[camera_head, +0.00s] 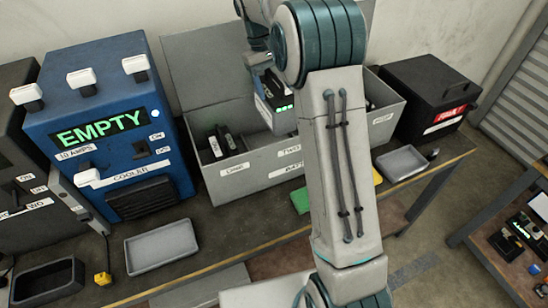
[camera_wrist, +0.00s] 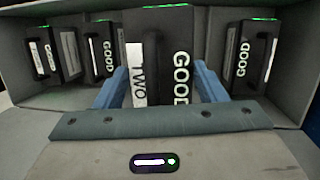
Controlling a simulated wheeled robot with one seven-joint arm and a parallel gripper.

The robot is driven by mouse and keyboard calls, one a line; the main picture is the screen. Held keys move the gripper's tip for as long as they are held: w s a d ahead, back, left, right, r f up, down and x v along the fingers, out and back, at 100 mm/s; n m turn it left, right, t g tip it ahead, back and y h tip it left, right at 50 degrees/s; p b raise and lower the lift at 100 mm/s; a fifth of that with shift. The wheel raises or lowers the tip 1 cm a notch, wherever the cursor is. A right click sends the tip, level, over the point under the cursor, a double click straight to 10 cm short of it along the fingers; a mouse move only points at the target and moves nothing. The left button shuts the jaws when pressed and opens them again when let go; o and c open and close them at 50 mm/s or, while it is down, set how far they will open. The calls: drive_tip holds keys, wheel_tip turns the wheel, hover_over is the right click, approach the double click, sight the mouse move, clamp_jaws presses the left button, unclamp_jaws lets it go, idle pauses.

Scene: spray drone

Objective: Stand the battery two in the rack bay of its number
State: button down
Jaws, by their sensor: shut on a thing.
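Battery two (camera_wrist: 140,75), dark with a white TWO label and the word GOOD, is between the blue fingers of my gripper (camera_wrist: 160,88) in the wrist view. My gripper is shut on it. In the head view the battery (camera_head: 277,100) shows green lights and is upright at the grey rack (camera_head: 250,178), over its middle part. The rack's front label near it reads TWO (camera_head: 291,150). My arm hides part of the rack and battery. I cannot tell whether the battery's bottom touches the rack floor.
Other batteries stand in the rack: two at left (camera_wrist: 103,50) and one at right (camera_wrist: 250,55) in the wrist view. A blue cooler box (camera_head: 110,130) reading EMPTY stands left, a black box (camera_head: 430,95) right. Grey trays (camera_head: 160,247) lie on the bench.

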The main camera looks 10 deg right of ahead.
sight(271, 89)
wheel_tip(271, 89, down, 5)
drive_tip(key=shift+r+b, duration=0.15)
drive_tip(key=shift+b, duration=0.7)
wheel_tip(271, 89, down, 10)
drive_tip(key=p, duration=0.1)
drive_tip(key=shift+c, duration=1.4)
unclamp_jaws()
